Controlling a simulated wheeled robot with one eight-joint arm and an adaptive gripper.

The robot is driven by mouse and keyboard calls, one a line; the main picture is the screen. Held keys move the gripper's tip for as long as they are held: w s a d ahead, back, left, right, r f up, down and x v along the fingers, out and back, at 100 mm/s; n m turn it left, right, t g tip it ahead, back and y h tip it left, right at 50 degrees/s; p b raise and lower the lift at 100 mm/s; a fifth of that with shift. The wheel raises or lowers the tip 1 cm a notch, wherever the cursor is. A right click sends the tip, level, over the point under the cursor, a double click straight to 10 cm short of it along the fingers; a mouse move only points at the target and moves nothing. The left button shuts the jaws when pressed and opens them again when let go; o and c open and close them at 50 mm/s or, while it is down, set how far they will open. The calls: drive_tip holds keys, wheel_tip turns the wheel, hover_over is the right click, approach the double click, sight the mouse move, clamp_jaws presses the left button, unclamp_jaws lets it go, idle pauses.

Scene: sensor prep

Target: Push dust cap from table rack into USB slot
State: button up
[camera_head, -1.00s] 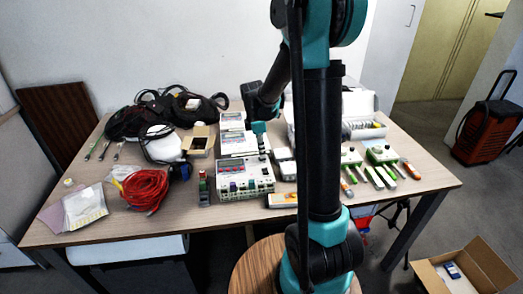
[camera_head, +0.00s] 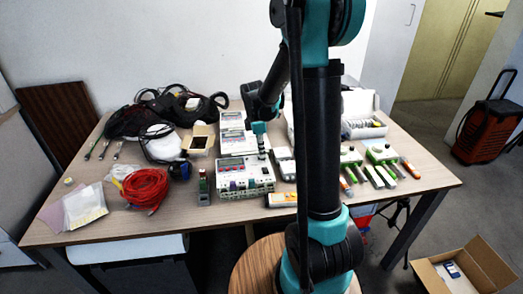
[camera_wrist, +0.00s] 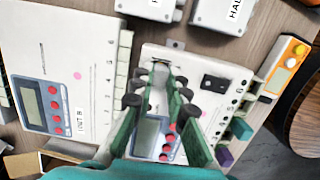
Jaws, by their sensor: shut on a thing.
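My gripper (camera_wrist: 160,72) points down over a white device (camera_wrist: 222,76) with a grey display and red buttons. Its fingertips meet close to the device's edge, shut on a small piece, taken as the dust cap, mostly hidden between the tips. I cannot tell whether it touches the USB slot, which the fingers cover. The device also shows in the head view (camera_head: 236,181), with my gripper (camera_head: 262,151) above its right side. A small rack (camera_head: 204,191) with green and red parts stands left of the device.
Another white device (camera_wrist: 65,65) lies to the left in the wrist view. Green (camera_wrist: 240,128) and purple (camera_wrist: 224,156) plugs sit along the first device's side. An orange meter (camera_wrist: 287,65) lies at the right. Red cable (camera_head: 146,188) and several sensors (camera_head: 385,172) flank the devices.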

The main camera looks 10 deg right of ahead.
drive_tip(key=shift+f, duration=0.55)
idle(1.4)
drive_tip(key=o, duration=1)
drive_tip(key=shift+r, duration=0.1)
drive_tip(key=shift+r, duration=3.45)
drive_tip(key=shift+s, duration=0.1)
